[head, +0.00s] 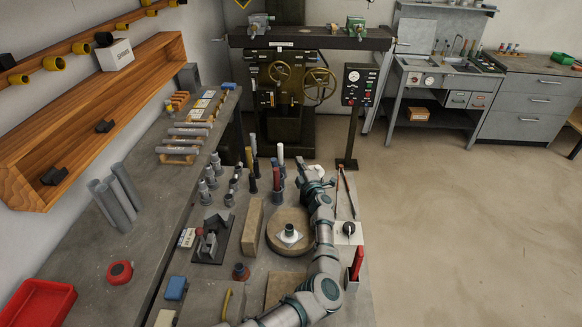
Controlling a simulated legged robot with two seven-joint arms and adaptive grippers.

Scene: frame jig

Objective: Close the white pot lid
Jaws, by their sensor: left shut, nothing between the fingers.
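A small white shape (316,171) sits at the far end of the bench, right behind my left gripper. It may be the white pot or its lid. It is small and partly covered by the gripper, so I cannot tell whether a lid is open or shut. My left gripper (303,168) is at the end of the arm that reaches up over the right side of the bench. It looks shut and empty, close to the white shape; contact cannot be told. My right gripper is out of view.
A round brown block with a metal fitting (289,235) lies left of my arm. Upright tool handles (277,178) stand just left of the gripper. A white plate with a black knob (348,236) and a red-handled tool (357,263) lie to the right. Open floor lies beyond.

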